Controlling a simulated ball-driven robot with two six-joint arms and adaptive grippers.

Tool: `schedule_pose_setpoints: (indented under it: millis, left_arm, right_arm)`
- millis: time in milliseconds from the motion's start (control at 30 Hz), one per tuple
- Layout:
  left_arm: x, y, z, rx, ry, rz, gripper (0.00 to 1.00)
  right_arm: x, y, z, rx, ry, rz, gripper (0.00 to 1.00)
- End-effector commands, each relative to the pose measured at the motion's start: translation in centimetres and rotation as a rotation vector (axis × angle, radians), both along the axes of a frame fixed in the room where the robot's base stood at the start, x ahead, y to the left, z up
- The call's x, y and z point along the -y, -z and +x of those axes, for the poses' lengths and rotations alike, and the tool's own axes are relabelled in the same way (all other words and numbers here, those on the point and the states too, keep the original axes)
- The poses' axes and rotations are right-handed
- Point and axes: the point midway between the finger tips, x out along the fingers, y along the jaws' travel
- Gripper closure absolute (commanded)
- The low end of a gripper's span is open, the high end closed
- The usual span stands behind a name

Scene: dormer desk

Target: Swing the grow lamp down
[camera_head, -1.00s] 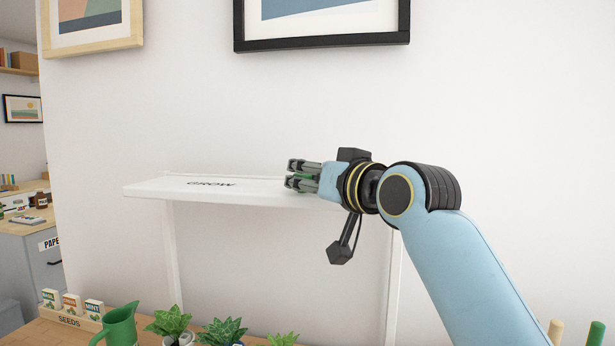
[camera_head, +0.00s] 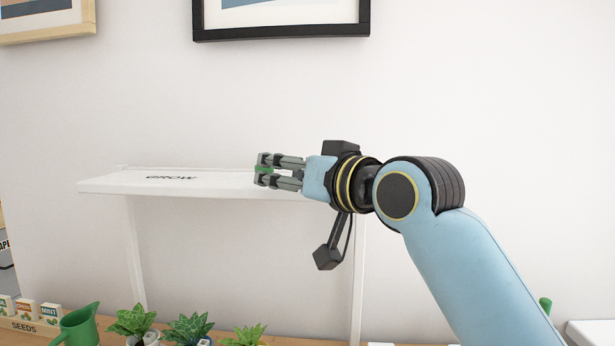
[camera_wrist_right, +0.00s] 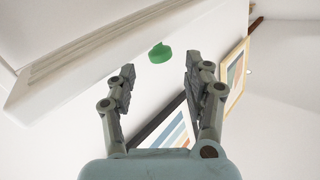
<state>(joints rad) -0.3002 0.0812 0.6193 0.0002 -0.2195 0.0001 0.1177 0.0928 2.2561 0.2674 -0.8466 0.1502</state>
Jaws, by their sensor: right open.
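The grow lamp (camera_head: 215,184) is a long white panel lettered GROW on thin white posts, raised above the desk in the head view. It looks roughly level. A small green knob or tab (camera_wrist_right: 160,53) shows in the wrist view just beyond my right fingertips, near the panel's edge. My right gripper (camera_head: 262,170) is at the right part of the panel, pointing left, and covers some of it. In the wrist view the right gripper (camera_wrist_right: 160,72) is open, with nothing clearly between its fingers. My left gripper is not in view.
Potted plants (camera_head: 188,330), a green watering can (camera_head: 78,327) and a seed box (camera_head: 28,327) stand below the lamp. Framed pictures (camera_head: 280,36) hang on the wall above. The space between lamp and plants looks clear.

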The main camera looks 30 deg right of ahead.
Motion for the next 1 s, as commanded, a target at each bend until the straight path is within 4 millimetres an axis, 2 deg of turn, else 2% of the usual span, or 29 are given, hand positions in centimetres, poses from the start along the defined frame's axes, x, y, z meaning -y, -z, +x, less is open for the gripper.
schedule_pose_setpoints:
  millis: [33,133,333,500,1000]
  left_arm:
    - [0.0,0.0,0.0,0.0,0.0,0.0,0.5]
    - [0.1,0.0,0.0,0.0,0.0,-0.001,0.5]
    - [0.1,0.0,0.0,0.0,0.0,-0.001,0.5]
    - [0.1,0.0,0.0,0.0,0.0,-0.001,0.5]
    - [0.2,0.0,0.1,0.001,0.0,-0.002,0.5]
  right_arm:
    - [0.2,0.0,-1.2,-0.001,-0.002,-0.003,0.48]
    - [0.6,0.0,-3.4,-0.002,-0.001,-0.005,0.48]
    - [1.1,-0.2,-6.2,-0.003,-0.001,-0.004,0.48]
    - [1.2,-0.3,-6.9,-0.002,-0.001,0.001,0.48]
    - [1.2,-0.3,-6.8,-0.002,-0.001,0.001,0.48]
